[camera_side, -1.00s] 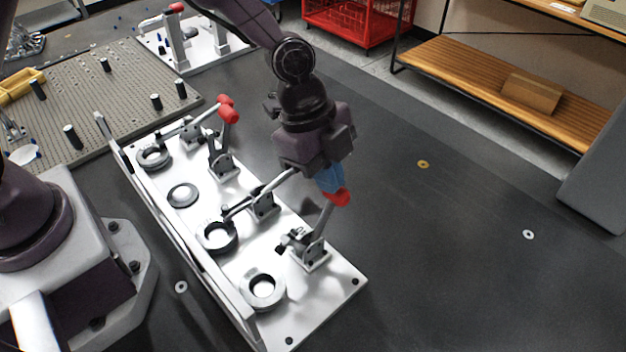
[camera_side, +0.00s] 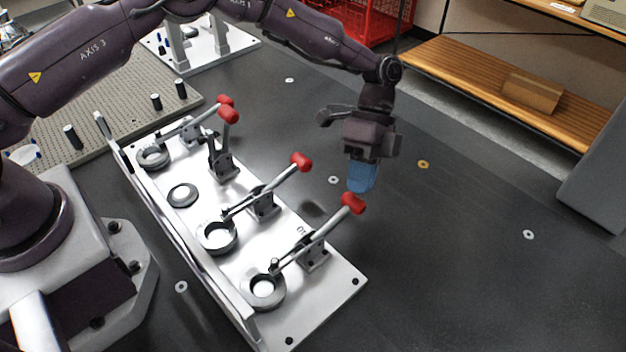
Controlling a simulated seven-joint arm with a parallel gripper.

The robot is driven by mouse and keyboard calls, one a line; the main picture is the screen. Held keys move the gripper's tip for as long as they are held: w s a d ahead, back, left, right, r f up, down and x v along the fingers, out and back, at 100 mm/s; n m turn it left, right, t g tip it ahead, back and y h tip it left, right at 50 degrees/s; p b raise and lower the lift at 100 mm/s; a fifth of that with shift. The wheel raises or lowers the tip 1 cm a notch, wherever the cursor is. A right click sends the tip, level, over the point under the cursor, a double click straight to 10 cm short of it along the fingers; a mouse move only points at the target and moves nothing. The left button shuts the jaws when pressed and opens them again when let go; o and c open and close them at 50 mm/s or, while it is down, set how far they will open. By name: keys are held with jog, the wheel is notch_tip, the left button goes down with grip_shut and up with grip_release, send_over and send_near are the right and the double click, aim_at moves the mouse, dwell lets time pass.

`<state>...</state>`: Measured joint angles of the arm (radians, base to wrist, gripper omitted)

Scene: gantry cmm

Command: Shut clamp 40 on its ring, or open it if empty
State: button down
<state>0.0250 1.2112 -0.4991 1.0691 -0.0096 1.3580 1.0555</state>
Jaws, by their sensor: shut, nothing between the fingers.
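The front clamp (camera_side: 313,253) stands at the near end of the white fixture plate (camera_side: 325,290). Its arm is down, with the tip at the dark ring (camera_side: 264,291), and its red-tipped handle (camera_side: 352,203) slants up to the right. The number beside this clamp is too small to read surely, so I cannot confirm it is clamp 40. My gripper (camera_side: 361,180) is shut and empty, its blue fingertips just above the red handle tip. Whether they touch it is hard to tell.
The middle clamp (camera_side: 263,202) and the far clamp (camera_side: 190,131) are down at their rings. Another clamp (camera_side: 223,166) stands raised by a low disc (camera_side: 183,195). A pegboard (camera_side: 120,100) lies behind left.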

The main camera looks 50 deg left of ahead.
jog(key=shift+w+f, duration=0.2)
jog(key=shift+f, duration=0.2)
jog(key=shift+f, duration=0.1)
dwell(0.3)
jog(key=v, duration=1.3)
